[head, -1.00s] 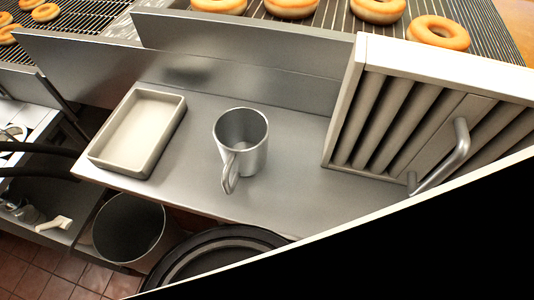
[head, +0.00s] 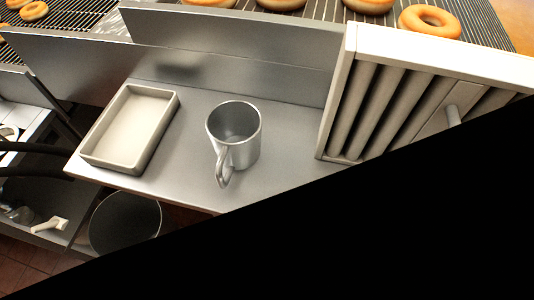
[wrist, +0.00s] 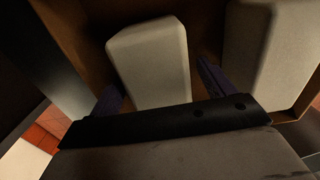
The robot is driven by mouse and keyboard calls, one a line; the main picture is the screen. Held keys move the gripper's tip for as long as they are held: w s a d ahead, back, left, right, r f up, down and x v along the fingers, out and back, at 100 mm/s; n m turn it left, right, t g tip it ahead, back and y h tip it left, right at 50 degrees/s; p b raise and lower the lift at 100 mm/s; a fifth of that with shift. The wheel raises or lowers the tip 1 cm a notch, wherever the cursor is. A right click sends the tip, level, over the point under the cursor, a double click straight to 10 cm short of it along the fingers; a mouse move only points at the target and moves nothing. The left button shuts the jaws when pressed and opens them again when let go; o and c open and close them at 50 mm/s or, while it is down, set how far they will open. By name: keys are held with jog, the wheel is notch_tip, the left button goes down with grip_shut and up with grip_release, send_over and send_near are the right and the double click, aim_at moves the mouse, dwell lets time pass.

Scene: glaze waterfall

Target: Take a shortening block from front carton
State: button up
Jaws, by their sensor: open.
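In the wrist view, a pale shortening block (wrist: 152,62) stands in a brown carton (wrist: 92,18). A second pale block (wrist: 270,50) is to its right, against the carton's right side. My gripper (wrist: 158,82) is open, with one dark finger on each side of the first block, low against its near part. I cannot tell whether the fingers touch it. The lower ends of the blocks are hidden. Neither the carton nor my gripper shows in the head view.
In the head view, a steel pitcher (head: 240,150) and a shallow tray (head: 152,112) stand on a steel counter (head: 185,185). A slatted metal panel (head: 338,100) is at the right, and doughnuts (head: 430,20) lie on a wire rack behind. A large black area covers the lower right.

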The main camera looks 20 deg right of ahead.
jog(key=c, duration=1.4)
jog(key=shift+r, duration=0.15)
